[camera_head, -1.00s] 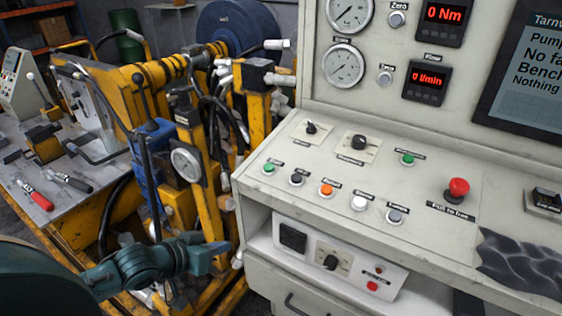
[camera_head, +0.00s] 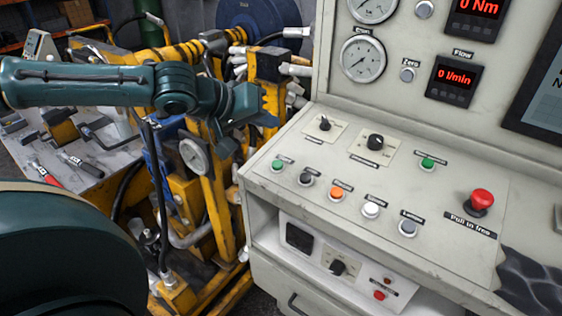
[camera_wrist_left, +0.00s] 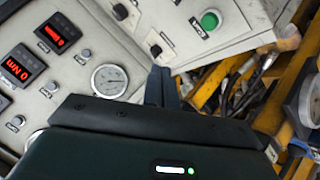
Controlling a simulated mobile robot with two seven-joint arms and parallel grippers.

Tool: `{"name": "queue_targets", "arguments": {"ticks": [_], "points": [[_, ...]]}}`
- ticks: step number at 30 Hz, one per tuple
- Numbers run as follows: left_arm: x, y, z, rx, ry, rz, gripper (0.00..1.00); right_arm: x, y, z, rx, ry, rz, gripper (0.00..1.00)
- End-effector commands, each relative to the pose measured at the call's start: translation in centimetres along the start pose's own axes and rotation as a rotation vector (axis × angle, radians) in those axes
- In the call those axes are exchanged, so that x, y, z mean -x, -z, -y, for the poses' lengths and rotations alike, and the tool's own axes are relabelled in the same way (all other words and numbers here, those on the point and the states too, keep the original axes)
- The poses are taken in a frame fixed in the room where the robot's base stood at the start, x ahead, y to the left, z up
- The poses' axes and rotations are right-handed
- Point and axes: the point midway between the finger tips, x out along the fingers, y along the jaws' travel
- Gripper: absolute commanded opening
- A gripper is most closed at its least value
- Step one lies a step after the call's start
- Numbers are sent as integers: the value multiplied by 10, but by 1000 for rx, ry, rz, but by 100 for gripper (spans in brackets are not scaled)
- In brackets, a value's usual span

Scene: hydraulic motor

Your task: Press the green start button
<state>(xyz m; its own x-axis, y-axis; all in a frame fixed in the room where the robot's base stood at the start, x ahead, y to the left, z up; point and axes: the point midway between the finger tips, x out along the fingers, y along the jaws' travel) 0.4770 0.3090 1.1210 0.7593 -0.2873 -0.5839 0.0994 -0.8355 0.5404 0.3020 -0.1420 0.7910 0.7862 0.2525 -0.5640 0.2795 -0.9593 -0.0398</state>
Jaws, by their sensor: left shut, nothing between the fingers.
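A green button (camera_head: 278,165) sits at the left end of the front row on the control desk. A second green round piece (camera_head: 427,162) is farther back on the desk; the labels are too small to read. One green button also shows large in the left wrist view (camera_wrist_left: 210,20). My left gripper (camera_head: 268,106) is shut and empty, raised above and behind the leftmost green button, apart from the desk. Its fingers also show in the left wrist view (camera_wrist_left: 161,86). My right gripper is not in view.
The row continues with dark, orange (camera_head: 337,193), white and grey buttons. A red mushroom button (camera_head: 480,201) stands at the right. Behind the desk rises a panel with gauges (camera_head: 363,57) and red displays (camera_head: 455,82). Yellow machinery (camera_head: 205,205) with hoses fills the left.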

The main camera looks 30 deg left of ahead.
Motion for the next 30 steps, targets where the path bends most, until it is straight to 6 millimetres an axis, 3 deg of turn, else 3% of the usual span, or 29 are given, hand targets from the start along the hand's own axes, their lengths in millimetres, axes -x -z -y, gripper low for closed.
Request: {"name": "queue_targets", "arguments": {"ticks": [11,30], "points": [[-6,-5,5,-2,1,0,0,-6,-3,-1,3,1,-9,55],[-60,-44,44,-3,0,-1,0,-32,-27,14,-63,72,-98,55]]}}
